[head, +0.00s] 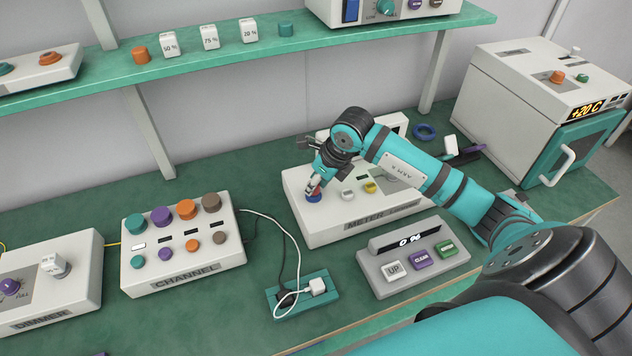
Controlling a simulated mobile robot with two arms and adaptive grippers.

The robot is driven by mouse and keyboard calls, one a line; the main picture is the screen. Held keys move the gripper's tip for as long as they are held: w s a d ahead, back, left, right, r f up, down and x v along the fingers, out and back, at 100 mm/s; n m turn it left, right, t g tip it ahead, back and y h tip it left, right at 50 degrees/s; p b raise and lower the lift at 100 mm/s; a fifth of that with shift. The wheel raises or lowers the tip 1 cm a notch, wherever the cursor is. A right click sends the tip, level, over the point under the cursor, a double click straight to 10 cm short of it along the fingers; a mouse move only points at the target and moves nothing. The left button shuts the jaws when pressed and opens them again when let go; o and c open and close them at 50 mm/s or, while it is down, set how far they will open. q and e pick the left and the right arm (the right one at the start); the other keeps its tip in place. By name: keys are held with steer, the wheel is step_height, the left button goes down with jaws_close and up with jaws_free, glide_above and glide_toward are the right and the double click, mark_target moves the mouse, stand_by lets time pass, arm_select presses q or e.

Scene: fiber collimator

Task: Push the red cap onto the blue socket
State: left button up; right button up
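The blue socket (314,198) is at the left end of the top of the white METER box (340,225). The red cap (317,190) shows as a small patch directly above the blue socket, between my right gripper's fingertips. My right gripper (314,186) comes down from above and looks closed around the cap. The fingers hide most of the cap, and I cannot tell whether it is seated on the socket or just above it. My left gripper is not in view.
A white knob (348,194) and a yellow one (370,187) sit right of the blue socket. The 0 % panel (413,258) and a green power strip (303,295) with cables lie in front. The CHANNEL box (183,245) stands left. A green shelf (250,48) runs above.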

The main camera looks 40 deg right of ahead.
steer(key=shift+f+b, duration=0.5)
steer(key=shift+f, duration=0.05)
steer(key=o, duration=0.8)
steer(key=shift+o, duration=0.2)
steer(key=v, duration=1.2)
